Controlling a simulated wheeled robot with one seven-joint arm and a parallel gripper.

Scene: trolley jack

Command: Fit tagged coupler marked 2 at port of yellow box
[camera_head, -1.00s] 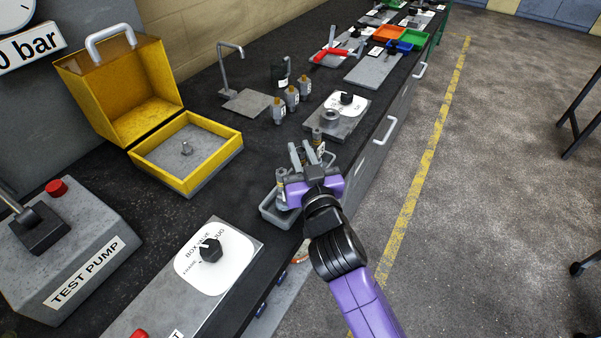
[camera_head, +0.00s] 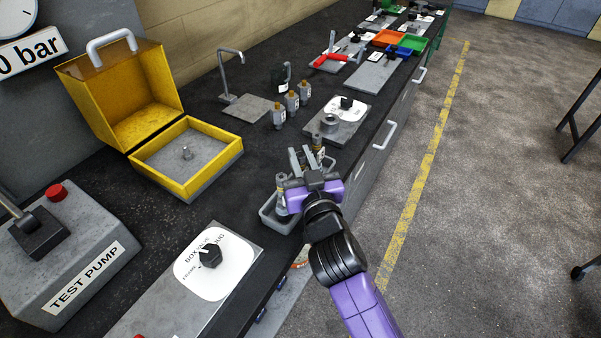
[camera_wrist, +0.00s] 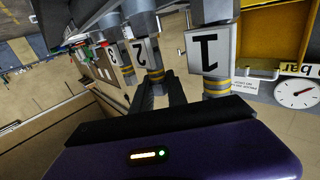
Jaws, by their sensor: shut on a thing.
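The yellow box (camera_head: 218,162) stands open at the left with its lid raised. My gripper (camera_wrist: 158,88) is shut on the coupler marked 2 (camera_wrist: 148,54), whose white tag shows upside down in the wrist view. In the head view my gripper (camera_head: 308,160) is over the grey tray (camera_head: 268,214) at the bench edge, to the right of the box. The coupler marked 1 (camera_wrist: 209,50) is beside the held one. Another tagged coupler (camera_wrist: 118,58) is on the other side.
Several brass-topped fittings (camera_head: 292,102) stand behind the tray. A plate with a knob and ring (camera_head: 330,124) lies beyond my gripper. The test pump (camera_head: 75,260) and a selector panel (camera_head: 210,262) are in front. Bare bench lies between box and tray.

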